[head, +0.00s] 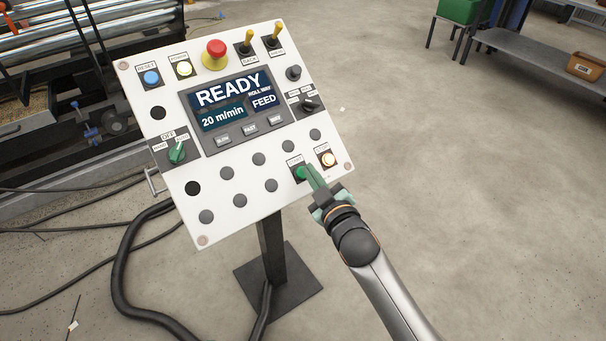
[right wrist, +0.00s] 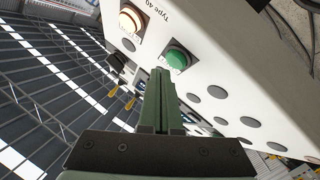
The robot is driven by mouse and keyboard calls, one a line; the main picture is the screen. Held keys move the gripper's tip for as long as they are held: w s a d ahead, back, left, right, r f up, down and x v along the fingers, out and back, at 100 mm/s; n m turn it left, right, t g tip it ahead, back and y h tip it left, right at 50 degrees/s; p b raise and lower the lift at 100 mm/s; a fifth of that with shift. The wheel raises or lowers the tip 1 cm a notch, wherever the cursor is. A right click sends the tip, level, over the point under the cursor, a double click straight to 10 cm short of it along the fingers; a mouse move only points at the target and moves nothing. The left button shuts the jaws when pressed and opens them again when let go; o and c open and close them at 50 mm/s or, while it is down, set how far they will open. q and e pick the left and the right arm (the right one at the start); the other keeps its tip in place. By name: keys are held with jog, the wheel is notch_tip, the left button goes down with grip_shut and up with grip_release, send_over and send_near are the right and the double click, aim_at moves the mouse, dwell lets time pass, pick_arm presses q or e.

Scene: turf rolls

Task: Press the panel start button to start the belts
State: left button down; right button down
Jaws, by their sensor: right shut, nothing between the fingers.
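The white control panel (head: 262,190) stands tilted on a dark post, its screen (head: 232,103) reading READY, 20 m/min and FEED. The green start button (head: 300,173) is at its lower right, and it also shows in the right wrist view (right wrist: 176,59). A lit orange-white button (head: 328,159) sits to its right. My right gripper (head: 309,170) is shut and empty, its green fingertips very close to the green button. I cannot tell whether they touch it. In the right wrist view the fingers (right wrist: 160,75) point toward the panel just below the green button. My left gripper is out of view.
A red emergency stop (head: 215,52) and two yellow toggles are along the panel's top. Roller machinery (head: 100,30) stands at the left. Black cables (head: 125,265) lie on the floor near the post base (head: 278,285). The floor to the right is mostly clear.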

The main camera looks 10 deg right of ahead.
dwell(0.6)
dwell(0.9)
dwell(0.4)
jog(key=shift+w+a+f, duration=0.1)
jog(key=shift+w+f, duration=0.15)
jog(key=shift+f, duration=0.1)
dwell(0.3)
